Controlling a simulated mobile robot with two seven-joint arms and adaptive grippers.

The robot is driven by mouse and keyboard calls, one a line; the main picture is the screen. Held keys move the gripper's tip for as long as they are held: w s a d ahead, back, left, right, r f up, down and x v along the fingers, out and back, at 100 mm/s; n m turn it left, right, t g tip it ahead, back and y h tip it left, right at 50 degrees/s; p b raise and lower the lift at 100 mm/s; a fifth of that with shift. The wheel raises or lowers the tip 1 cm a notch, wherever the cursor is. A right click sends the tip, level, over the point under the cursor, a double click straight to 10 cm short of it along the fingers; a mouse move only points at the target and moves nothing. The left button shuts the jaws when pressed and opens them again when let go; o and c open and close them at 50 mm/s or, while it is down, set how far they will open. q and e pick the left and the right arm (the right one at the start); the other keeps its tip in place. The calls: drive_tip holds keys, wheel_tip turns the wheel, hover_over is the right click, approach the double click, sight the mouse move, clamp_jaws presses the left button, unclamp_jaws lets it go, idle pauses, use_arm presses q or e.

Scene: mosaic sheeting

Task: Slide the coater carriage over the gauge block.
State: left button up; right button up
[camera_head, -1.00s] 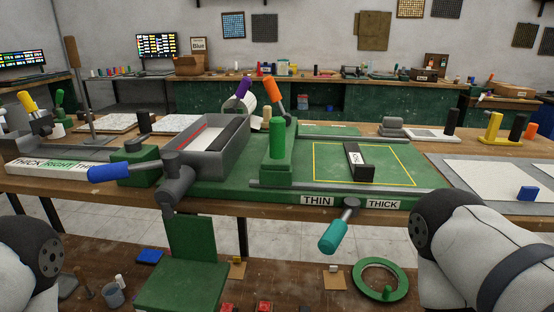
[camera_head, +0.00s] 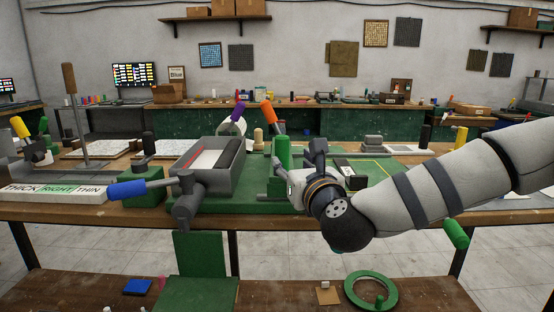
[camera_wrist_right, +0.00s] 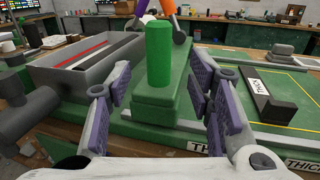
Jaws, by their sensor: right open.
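The coater carriage appears to be the green block with an upright green handle (camera_head: 284,150), standing beside a grey trough (camera_head: 238,180) on the green bed. My right gripper (camera_head: 297,168) is open at this handle. In the right wrist view the handle (camera_wrist_right: 159,55) stands between the two spread fingers, with gaps on both sides. The gauge block, a black bar with a white label (camera_head: 352,180), lies on the bed to the right, partly hidden by my arm. In the wrist view the block (camera_wrist_right: 270,98) shows THICK on its label. My left gripper is out of view.
A blue-handled lever (camera_head: 128,188) sticks out left of the trough. Purple (camera_head: 239,111) and orange (camera_head: 269,115) handles stand behind the carriage. A yellow outline (camera_wrist_right: 297,87) marks the bed around the gauge block. A green ring (camera_head: 350,292) lies on the lower shelf.

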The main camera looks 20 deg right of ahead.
sight(284, 155)
drive_tip(key=w, duration=0.7)
drive_tip(key=shift+w+f+b, duration=0.25)
drive_tip(key=shift+w+b, duration=0.05)
drive_tip(key=shift+w, duration=0.1)
drive_tip(key=shift+w+r, duration=0.1)
drive_tip(key=shift+w, duration=0.4)
clamp_jaws()
